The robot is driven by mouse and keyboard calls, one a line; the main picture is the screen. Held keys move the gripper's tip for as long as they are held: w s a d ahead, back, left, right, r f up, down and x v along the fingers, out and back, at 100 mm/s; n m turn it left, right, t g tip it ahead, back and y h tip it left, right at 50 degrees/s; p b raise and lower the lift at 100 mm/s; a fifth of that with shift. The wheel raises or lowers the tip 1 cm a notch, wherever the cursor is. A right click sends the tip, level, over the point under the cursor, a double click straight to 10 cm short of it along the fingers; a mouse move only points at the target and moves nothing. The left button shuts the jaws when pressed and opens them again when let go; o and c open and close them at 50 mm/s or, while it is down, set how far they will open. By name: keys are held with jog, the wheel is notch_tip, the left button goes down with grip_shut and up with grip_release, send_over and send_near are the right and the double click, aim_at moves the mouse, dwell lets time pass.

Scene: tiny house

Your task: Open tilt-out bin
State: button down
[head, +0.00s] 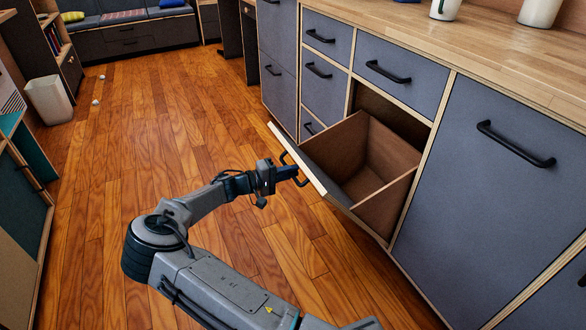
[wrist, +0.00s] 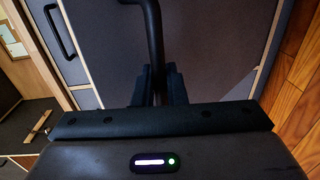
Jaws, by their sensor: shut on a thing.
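The tilt-out bin (head: 386,205) is tilted outward from the grey cabinet row in the head view. Its brown inside shows and looks empty. Its front panel leans out to the left, seen edge-on, with a black bar handle (head: 297,165) on its outer face. My gripper (head: 292,173) is at this handle, on the outer side of the panel. In the wrist view the black handle (wrist: 154,45) runs down between my two dark fingers (wrist: 156,85), which are shut on it. The fingertips are partly hidden by the gripper body.
Closed grey drawers (head: 318,70) and a cabinet door (head: 490,170) with black handles flank the bin, under a wooden countertop (head: 480,50). The wooden floor (head: 130,150) left of the bin is mostly clear. A white waste bin (head: 49,100) stands at far left.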

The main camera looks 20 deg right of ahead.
jog(key=shift+d+f, duration=0.1)
jog(key=c, duration=1.6)
grip_release()
jog(key=shift+o, duration=0.2)
jog(key=s+a+r+p, duration=0.1)
jog(key=a+p, duration=0.3)
jog(key=a, duration=1)
jog(key=shift+s, duration=0.25)
